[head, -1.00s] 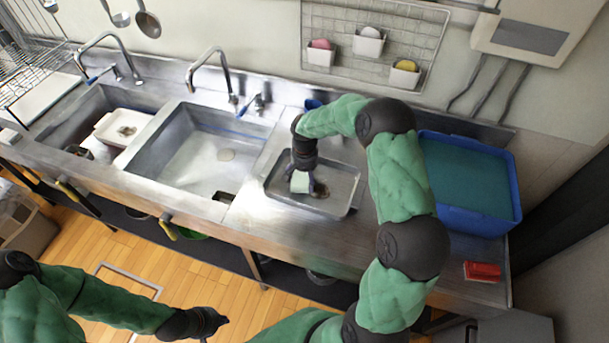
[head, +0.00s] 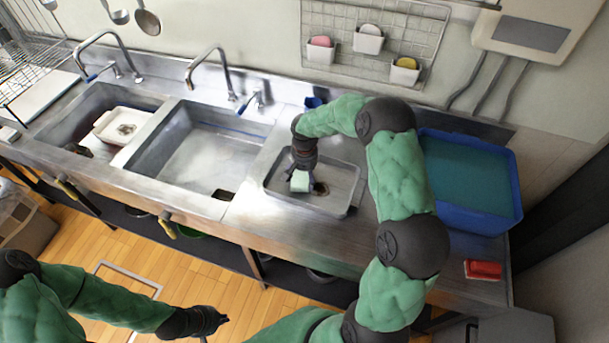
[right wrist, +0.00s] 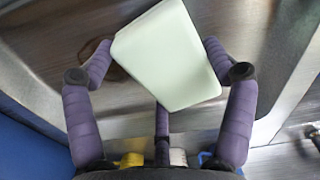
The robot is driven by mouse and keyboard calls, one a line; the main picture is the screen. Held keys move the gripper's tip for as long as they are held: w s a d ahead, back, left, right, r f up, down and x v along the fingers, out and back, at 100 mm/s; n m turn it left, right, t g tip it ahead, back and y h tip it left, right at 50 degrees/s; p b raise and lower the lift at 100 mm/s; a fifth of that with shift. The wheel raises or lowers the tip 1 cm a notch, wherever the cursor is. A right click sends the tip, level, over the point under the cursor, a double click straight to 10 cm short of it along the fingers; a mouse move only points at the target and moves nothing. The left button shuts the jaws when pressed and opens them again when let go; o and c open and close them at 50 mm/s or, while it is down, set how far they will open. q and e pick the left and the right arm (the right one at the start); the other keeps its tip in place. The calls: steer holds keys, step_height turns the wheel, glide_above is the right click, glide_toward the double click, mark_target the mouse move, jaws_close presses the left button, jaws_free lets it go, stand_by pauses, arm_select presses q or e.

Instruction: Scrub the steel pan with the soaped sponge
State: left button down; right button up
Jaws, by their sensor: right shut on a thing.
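The steel pan (head: 342,203) is a shallow rectangular tray on the steel counter, right of the sinks. A brown stain (head: 321,189) shows on its floor and also in the right wrist view (right wrist: 116,70). My right gripper (head: 302,168) is over the pan, shut on a pale green sponge (head: 300,182). In the right wrist view the sponge (right wrist: 170,58) sits tilted between the purple fingers, over the pan floor. I cannot tell whether it touches the pan. My left gripper (head: 217,321) hangs over the floor, away from the counter; its opening is unclear.
A blue tub (head: 512,190) with teal contents stands right of the pan. A red block (head: 482,270) lies at the counter's right front. Two sinks (head: 195,155) lie left; a white tray (head: 122,125) is in the far one. Wall holders (head: 405,74) carry sponges.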

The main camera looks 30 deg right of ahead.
mark_target(324, 189)
steer(key=shift+f+b, duration=0.4)
steer(key=shift+f, duration=0.25)
steer(key=shift+s+d+r, duration=0.1)
steer(key=shift+s+d, duration=1)
steer(key=shift+s, duration=0.25)
steer(key=shift+s+d, duration=0.6)
steer(key=shift+s, duration=0.25)
steer(key=shift+s+d, duration=0.6)
steer(key=shift+s, duration=0.2)
steer(key=shift+w, duration=0.1)
